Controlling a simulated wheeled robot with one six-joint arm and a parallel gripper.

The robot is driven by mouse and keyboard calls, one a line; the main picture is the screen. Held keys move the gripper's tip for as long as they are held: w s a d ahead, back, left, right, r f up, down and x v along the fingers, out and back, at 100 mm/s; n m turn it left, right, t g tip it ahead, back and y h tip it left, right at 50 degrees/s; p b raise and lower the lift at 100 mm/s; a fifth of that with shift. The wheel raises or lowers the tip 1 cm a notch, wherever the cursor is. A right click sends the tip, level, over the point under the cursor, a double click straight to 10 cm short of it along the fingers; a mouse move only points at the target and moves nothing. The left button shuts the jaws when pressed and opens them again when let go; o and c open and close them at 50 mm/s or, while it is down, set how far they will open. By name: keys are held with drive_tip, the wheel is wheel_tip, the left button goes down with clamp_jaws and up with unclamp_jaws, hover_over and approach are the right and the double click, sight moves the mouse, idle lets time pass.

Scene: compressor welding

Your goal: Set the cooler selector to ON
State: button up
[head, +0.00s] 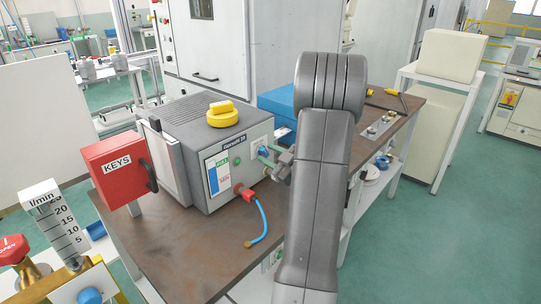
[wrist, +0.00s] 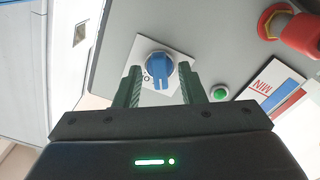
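The cooler (head: 222,155) is a grey box on the brown bench. The knob's grip bar points down in the wrist view. A letter shows at its lower left, but the rest of the label is hidden.
A green button (wrist: 219,93) and a red connector (wrist: 300,33) are on the same panel; a blue hose (head: 263,220) hangs from the connector onto the bench (head: 185,240). A yellow knob-like object (head: 222,114) lies on top. A red KEYS box (head: 115,168) stands left.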

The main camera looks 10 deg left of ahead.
clamp_jaws()
drive_tip(key=shift+m, duration=0.3)
drive_tip(key=m+p, duration=0.2)
drive_tip(key=m, duration=0.3)
drive_tip(key=shift+r+m, duration=0.1)
drive_tip(key=shift+m, duration=0.2)
drive_tip(key=m+p, duration=0.2)
drive_tip(key=m, duration=0.3)
drive_tip(key=shift+m, duration=0.4)
unclamp_jaws()
